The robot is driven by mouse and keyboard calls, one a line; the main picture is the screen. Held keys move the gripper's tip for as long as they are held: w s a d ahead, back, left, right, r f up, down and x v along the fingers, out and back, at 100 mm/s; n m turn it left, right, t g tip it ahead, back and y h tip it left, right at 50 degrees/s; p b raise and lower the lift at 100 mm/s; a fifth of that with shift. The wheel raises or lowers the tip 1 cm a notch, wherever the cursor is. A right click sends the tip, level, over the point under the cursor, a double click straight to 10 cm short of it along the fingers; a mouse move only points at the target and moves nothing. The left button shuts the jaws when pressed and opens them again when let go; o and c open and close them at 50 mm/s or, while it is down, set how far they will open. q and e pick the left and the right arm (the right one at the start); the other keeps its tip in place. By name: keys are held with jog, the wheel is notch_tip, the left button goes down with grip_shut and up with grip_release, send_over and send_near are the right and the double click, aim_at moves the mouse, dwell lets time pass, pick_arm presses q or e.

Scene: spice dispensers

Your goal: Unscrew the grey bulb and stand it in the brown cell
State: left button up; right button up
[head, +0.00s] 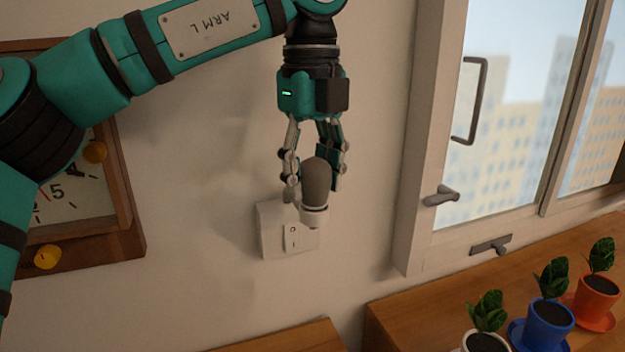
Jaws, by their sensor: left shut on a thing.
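The grey bulb (317,178) is upright, with its rounded end up, above a white collar (314,215) at the white wall fitting (270,235), which has a switch. My left gripper (313,186) comes down from above with its fingers around the bulb and is shut on it. I cannot tell whether the bulb is still seated in the collar. I do not see the brown cell in this view. My right gripper is not in view.
A wooden-framed dial (75,200) with yellow knobs hangs at the left, behind my left arm. A window (510,120) with a handle is at the right. White, blue and orange plant pots (597,290) stand on a wooden surface (410,305) at the lower right.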

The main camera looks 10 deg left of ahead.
pick_arm(q)
jog(key=n+b, duration=0.1)
jog(key=n, duration=0.2)
jog(key=shift+s+f+b, duration=0.1)
jog(key=shift+b, duration=0.2)
jog(key=n+b, duration=0.1)
jog(key=n, duration=0.3)
jog(key=shift+a+b, duration=0.1)
jog(key=shift+b, duration=0.2)
jog(key=o, duration=0.6)
jog(key=shift+s+r, duration=0.1)
jog(key=shift+r, duration=0.1)
jog(key=shift+c, duration=2.5)
